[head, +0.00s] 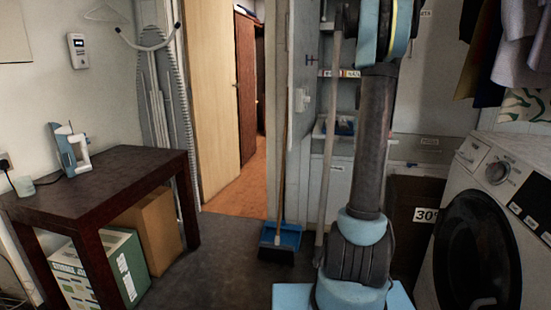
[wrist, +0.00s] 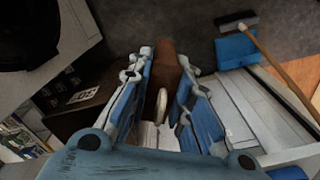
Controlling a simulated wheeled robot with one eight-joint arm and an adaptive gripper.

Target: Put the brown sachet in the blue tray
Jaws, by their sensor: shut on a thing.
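In the wrist view my gripper (wrist: 164,72) has its two blue-grey fingers on either side of a plain brown piece, which looks like the brown sachet (wrist: 168,52). The fingers are shut on it, and they hide its sides. A pale rounded thing (wrist: 162,103) shows between the fingers, closer to the camera; I cannot tell what it is. In the head view my gripper and the sachet do not show. A small blue thing, perhaps the blue tray (head: 342,126), lies on a pale shelf behind my arm, partly covered by it.
A blue dustpan (head: 288,236) and broom stand on the floor near the doorway. A white washing machine (head: 485,225) is at the right. A dark wooden table (head: 105,178) with a blue-white iron (head: 72,150) is at the left.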

